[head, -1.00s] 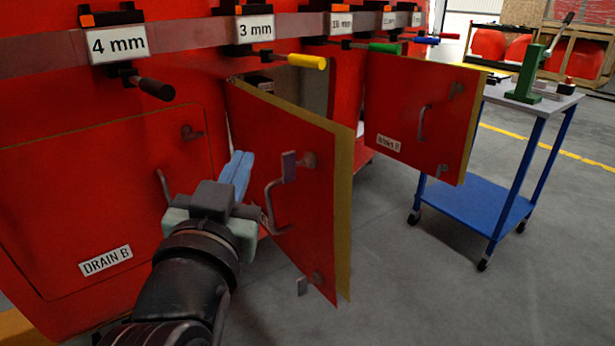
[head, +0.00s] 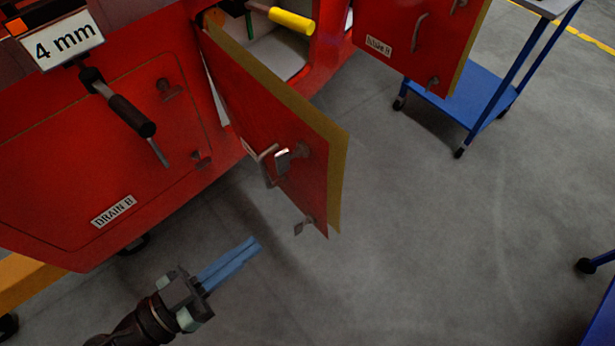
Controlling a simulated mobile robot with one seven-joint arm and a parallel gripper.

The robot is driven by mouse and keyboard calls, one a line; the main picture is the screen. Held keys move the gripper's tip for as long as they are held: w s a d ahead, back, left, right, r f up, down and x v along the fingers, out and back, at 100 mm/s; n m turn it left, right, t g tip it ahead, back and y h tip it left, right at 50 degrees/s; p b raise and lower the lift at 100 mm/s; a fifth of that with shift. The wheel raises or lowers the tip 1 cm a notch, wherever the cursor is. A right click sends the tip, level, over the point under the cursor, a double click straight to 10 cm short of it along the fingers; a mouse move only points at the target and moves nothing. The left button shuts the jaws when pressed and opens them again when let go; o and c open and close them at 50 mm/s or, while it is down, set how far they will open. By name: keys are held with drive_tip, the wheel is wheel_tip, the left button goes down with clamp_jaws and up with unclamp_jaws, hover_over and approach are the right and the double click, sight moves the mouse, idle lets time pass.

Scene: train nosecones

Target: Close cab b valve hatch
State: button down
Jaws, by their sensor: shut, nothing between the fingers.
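A red hatch door (head: 262,108) with a yellow edge stands open in the middle of the head view, swung out from the red nosecone. It has a bent handle (head: 266,166) and metal latches at its outer edge. Its label is too oblique to read, so I cannot confirm it is the valve hatch. The opening behind it shows a pale interior (head: 268,55). My gripper (head: 253,246), with blue fingers, is shut and empty. It is below and left of the door in the picture, apart from it, over the floor.
The closed DRAIN B hatch (head: 60,155) is at left. Another open hatch door (head: 408,35), whose label seems to read Intake B, is at upper right. A screwdriver (head: 130,115) hangs under the 4 mm sign.

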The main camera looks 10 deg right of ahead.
sight(325, 192)
drive_tip(key=p+x, duration=0.2)
drive_tip(key=x, duration=1)
drive_tip(key=shift+d+r+p, duration=0.1)
drive_tip(key=shift+d+p, duration=0.05)
drive_tip(key=shift+p, duration=0.2)
drive_tip(key=shift+w+d, duration=0.2)
drive_tip(key=shift+d, duration=0.2)
